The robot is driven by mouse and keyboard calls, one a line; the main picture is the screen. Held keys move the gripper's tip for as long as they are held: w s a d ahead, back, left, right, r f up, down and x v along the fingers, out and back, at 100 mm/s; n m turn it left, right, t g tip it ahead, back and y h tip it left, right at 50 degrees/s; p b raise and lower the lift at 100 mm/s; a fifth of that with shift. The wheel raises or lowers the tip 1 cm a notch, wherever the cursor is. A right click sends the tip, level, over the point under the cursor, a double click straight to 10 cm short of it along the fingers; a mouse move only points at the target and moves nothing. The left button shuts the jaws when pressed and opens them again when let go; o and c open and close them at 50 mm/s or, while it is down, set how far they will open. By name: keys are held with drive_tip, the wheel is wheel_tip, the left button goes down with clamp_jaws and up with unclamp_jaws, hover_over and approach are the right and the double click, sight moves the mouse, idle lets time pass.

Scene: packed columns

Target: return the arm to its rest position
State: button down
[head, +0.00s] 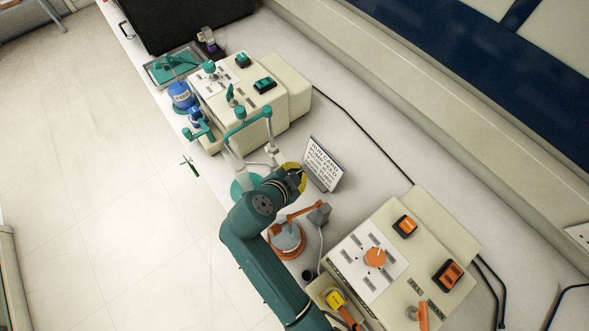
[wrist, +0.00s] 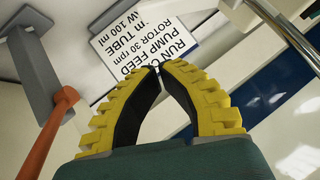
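My arm is dark teal and reaches up from the bottom of the head view. My gripper (head: 297,177), with yellow and black fingers, is at its end above the bench. In the wrist view the two fingers of my gripper (wrist: 160,68) meet at their tips with nothing between them. A white printed card (head: 322,163) stands just right of my gripper in the head view. The card also shows behind the fingertips in the wrist view (wrist: 130,38). I cannot tell the exact gap between the card and the fingers.
An orange-based stand (head: 287,240) with a grey clamp (head: 319,214) is close beside my gripper. A beige machine with orange controls (head: 376,258) stands at the lower right. A beige machine with teal controls (head: 244,100) stands further back.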

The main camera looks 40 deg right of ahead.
drive_tip(key=v, duration=1)
drive_tip(key=shift+s+b, duration=0.25)
drive_tip(key=shift+b, duration=0.15)
